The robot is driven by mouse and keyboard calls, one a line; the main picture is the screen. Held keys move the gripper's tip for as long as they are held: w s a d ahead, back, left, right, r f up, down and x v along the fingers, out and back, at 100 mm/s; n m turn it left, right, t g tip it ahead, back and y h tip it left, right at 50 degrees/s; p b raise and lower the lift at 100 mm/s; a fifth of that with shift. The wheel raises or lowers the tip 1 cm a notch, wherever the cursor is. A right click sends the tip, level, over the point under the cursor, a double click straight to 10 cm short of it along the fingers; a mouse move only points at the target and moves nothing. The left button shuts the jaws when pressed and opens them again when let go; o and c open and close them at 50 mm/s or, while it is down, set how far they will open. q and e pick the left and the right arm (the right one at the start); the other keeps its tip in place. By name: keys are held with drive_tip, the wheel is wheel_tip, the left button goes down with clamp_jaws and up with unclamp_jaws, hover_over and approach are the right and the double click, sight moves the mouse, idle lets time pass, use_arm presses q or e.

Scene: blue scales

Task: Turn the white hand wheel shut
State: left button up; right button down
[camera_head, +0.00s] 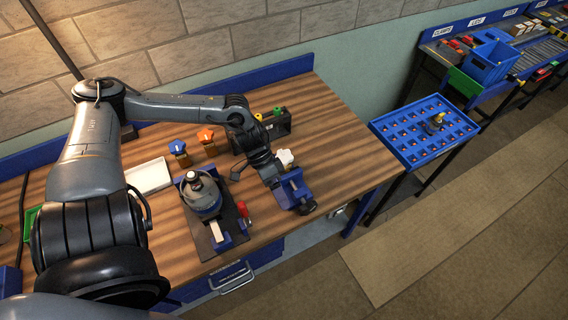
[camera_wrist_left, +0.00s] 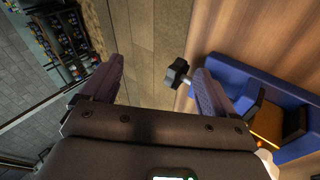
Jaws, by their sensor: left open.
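The white hand wheel (camera_head: 285,157) stands just behind the blue vise (camera_head: 293,190) near the table's right side. A pale shape at the bottom right corner of the left wrist view may be part of it, but I cannot tell. My left gripper (camera_head: 253,176) is open and empty, left of the wheel and vise and apart from the wheel. In the left wrist view its fingers (camera_wrist_left: 157,85) are spread wide, with the right finger close to the vise (camera_wrist_left: 232,78) and its black handle knob (camera_wrist_left: 177,73). My right gripper is not in view.
A blue knob (camera_head: 177,147) and an orange knob (camera_head: 206,136) stand on blocks left of my gripper. A grey machine (camera_head: 203,195) on a dark plate stands front left. A dark rack (camera_head: 272,128) is behind. The table's right end is clear.

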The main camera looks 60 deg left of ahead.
use_arm(q)
drive_tip(key=w+a+g+y+b, duration=0.1)
drive_tip(key=w+a+y+b, duration=0.1)
drive_tip(key=a+b, duration=0.35)
wheel_tip(320, 180, up, 10)
drive_tip(key=y+b, duration=0.6)
drive_tip(key=b, duration=0.4)
hover_over(284, 155)
drive_tip(key=shift+f+b, duration=0.95)
drive_tip(key=shift+f, duration=4.4)
use_arm(e)
wheel_tip(284, 155, down, 19)
drive_tip(key=shift+f, duration=0.2)
drive_tip(key=shift+d, duration=0.1)
use_arm(q)
drive_tip(key=c, duration=1.1)
drive_tip(key=shift+o, duration=0.2)
